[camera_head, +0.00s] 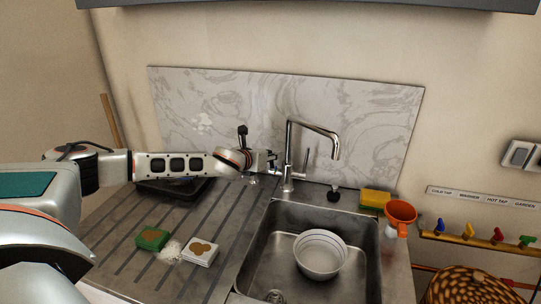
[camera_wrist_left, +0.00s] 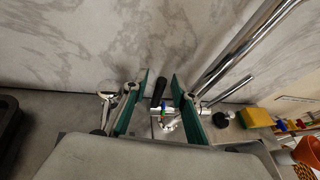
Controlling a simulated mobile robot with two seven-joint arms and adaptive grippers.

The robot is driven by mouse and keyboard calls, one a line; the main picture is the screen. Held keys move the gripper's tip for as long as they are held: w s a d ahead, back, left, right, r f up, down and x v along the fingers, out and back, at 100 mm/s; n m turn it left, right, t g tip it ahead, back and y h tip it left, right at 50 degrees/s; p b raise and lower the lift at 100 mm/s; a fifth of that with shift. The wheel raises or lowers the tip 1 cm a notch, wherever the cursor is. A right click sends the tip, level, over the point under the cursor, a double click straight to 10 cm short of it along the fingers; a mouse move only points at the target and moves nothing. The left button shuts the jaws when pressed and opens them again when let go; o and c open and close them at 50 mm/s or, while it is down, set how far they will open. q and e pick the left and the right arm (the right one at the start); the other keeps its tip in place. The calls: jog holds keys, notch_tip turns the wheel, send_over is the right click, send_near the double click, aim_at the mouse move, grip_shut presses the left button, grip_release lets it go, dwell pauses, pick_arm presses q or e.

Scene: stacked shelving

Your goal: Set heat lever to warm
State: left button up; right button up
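A chrome tap (camera_head: 289,150) stands behind the sink, with a tall bent spout and a thin side lever (camera_head: 306,162). My left gripper (camera_head: 270,163) is just left of the tap column. In the left wrist view, its two green-padded fingers (camera_wrist_left: 160,76) are apart. I cannot tell which way the lever is set. The spout (camera_wrist_left: 245,45) runs up to the right. My right gripper is out of view.
The sink (camera_head: 255,240) holds a white bowl (camera_head: 320,255). A green item (camera_head: 152,238) and white box (camera_head: 200,251) lie on the drainer. A labelled rail with coloured handles (camera_head: 480,240) is at right.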

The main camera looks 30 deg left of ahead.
pick_arm(q)
grip_shut()
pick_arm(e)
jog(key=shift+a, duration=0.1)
